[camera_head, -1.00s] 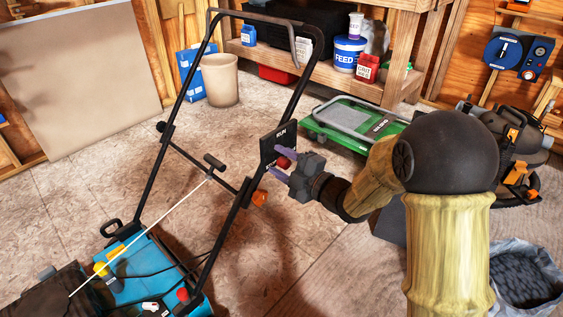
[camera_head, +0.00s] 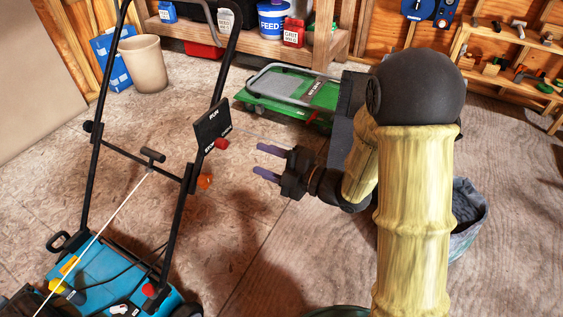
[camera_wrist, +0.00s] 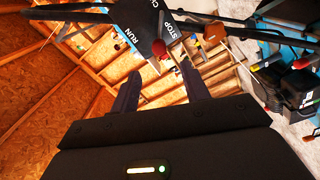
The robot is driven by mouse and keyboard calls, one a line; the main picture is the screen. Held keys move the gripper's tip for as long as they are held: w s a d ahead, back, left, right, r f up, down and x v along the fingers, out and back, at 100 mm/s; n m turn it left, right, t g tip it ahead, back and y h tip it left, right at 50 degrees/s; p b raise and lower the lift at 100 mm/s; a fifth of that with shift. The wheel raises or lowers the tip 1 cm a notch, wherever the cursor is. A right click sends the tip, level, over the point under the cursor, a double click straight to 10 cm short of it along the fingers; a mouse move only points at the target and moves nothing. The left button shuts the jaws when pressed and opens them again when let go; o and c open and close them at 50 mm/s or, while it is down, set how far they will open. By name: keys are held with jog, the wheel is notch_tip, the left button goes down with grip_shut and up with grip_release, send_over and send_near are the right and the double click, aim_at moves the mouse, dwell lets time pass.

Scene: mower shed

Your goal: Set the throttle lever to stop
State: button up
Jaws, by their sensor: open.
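The throttle lever shows as a red knob (camera_head: 222,143) at the lower right of a black panel (camera_head: 211,122) on the mower's right handle bar. In the wrist view the knob (camera_wrist: 159,49) stands out from the panel (camera_wrist: 140,22), with the words RUN and STOP on either side. It looks nearer STOP, but I cannot tell its exact setting. My gripper (camera_head: 261,159) is open and empty, to the right of the knob and apart from it. In the wrist view the knob lies beyond the gap between my two fingertips (camera_wrist: 160,69).
The blue mower (camera_head: 105,275) stands at lower left, with an orange knob (camera_head: 205,181) on its handle below the panel. A green cart (camera_head: 290,97) is behind my gripper. A beige bin (camera_head: 144,65) and a wooden shelf (camera_head: 240,42) stand at the back. Floor is clear below my gripper.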

jog(key=v, duration=0.4)
dwell(0.4)
